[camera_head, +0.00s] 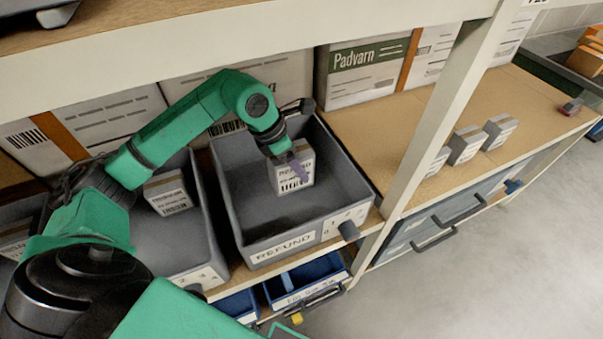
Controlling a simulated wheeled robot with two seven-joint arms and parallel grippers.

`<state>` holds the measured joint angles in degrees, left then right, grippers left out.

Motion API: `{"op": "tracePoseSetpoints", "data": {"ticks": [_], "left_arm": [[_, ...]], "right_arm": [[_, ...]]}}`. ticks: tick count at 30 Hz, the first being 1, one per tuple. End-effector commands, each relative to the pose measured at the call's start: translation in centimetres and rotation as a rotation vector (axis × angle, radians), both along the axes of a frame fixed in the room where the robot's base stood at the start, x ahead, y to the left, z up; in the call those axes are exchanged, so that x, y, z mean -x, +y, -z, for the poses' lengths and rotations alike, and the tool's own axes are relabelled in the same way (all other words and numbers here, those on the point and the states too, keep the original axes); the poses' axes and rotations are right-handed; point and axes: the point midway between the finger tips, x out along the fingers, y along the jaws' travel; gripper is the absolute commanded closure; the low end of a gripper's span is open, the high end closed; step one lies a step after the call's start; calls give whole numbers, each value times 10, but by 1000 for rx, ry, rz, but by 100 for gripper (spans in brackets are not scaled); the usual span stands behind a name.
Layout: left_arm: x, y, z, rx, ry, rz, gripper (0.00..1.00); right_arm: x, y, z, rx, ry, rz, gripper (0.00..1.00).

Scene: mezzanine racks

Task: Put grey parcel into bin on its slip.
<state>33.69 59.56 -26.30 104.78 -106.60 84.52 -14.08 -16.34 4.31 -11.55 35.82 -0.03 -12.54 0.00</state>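A grey parcel (295,181) with a white barcode slip is inside the grey bin (283,250) whose front label reads REFUND. The small print on the slip is too blurred to read surely. My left gripper (293,158) reaches down into this bin from above. One finger lies across the parcel's front face and the other is hidden behind it; it looks shut on the parcel. I cannot tell whether the parcel's underside touches the bin floor. My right gripper is not in view.
Another grey bin (206,279) at left holds a labelled parcel (168,192). Several small parcels (466,145) stand on the shelf at right, past a rack upright (440,115). Large cartons (362,72) line the back. A shelf beam (230,38) crosses above. Blue trays (306,279) sit below.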

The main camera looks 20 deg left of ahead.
Motion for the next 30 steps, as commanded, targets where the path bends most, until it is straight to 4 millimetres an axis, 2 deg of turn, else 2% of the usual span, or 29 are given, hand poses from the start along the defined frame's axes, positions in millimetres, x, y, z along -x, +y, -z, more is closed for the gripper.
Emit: {"op": "tracePoseSetpoints", "data": {"ticks": [5, 9, 12, 18, 22, 27, 28, 30], "left_arm": [[2, 0, 23, 1, 6, 1, 100], [2, 0, 54, 1, 4, 0, 100], [2, -1, 69, 3, 1, 1, 100], [2, -1, 102, 2, 0, 1, 100], [1, 0, 103, 0, -3, 1, 100], [2, 0, 108, 0, -3, 1, 100], [2, 0, 107, -1, -1, 2, 20], [2, 0, 106, -1, -1, 2, 0]], "right_arm": [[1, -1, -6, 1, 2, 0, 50], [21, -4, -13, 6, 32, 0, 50], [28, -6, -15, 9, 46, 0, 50], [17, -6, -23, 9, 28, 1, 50], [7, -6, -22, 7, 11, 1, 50], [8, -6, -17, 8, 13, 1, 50], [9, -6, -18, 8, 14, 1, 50], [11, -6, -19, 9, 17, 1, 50]]}}
